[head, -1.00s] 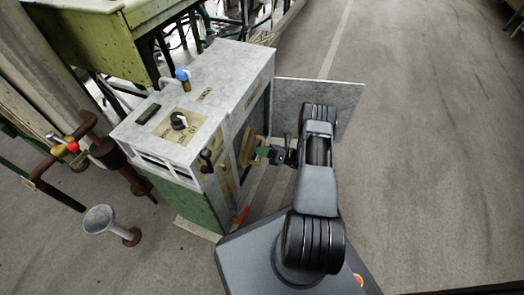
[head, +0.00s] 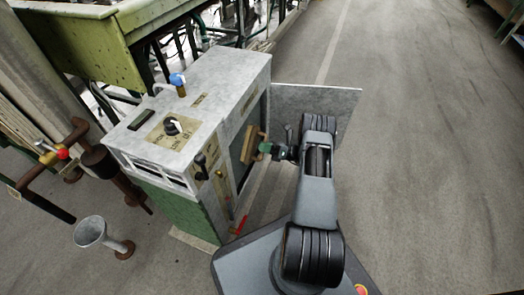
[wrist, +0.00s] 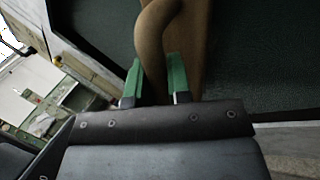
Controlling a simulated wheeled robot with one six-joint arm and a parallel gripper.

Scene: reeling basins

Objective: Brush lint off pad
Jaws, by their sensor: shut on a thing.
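A wooden brush (head: 250,143) with a curved tan handle (wrist: 152,45) is in my gripper (head: 270,148). The green fingers (wrist: 158,82) are shut on its handle in the wrist view. A dark green-grey pad (wrist: 255,60) lies behind the brush and shows on both sides of it. In the head view the pad (head: 236,152) is a dark area in the open right side of the grey cabinet. The brush is at the pad; I cannot tell whether its bristles touch it. I cannot make out any lint.
The grey cabinet (head: 215,75) has knobs on top and a black lever on its front. Its open door panel (head: 325,97) stands behind my arm. A rusty pipe (head: 120,175) and a grey funnel (head: 90,231) are at left. The floor at right is clear.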

